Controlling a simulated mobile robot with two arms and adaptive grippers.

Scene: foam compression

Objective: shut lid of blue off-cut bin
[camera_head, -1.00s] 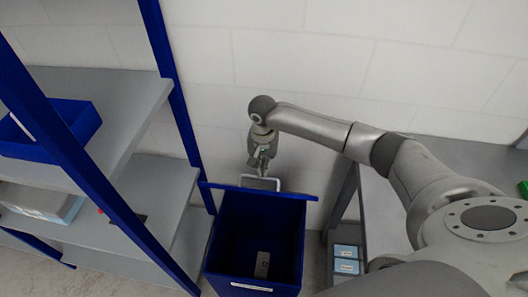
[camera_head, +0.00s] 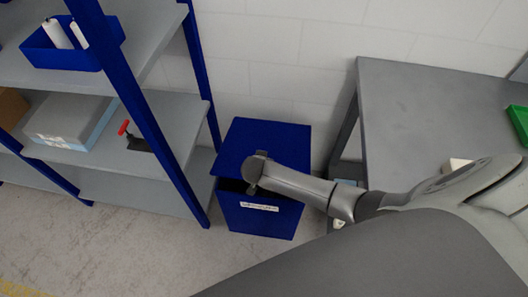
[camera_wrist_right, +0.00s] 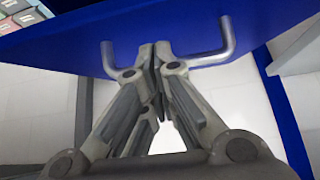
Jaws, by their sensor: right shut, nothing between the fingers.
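The blue off-cut bin (camera_head: 262,222) stands on the floor, with a white label on its front wall. Its blue lid (camera_head: 268,140) is swung down over the top. A dark gap shows under the lid's front edge at the left, so it is not flush there. My right gripper (camera_head: 251,182) is at the lid's front edge, its fingers mostly hidden by the wrist. In the wrist view the right gripper (camera_wrist_right: 153,55) is shut and empty, its fingertips beside the lid's grey metal handle (camera_wrist_right: 226,42), under the blue lid panel (camera_wrist_right: 180,20). Contact is unclear. My left gripper is out of view.
A blue-posted shelf (camera_head: 150,160) stands close on the left, holding a blue tray (camera_head: 70,55) and boxes. A grey table (camera_head: 420,110) stands on the right, with a green tray (camera_head: 518,120). Floor is clear in front of the bin at left.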

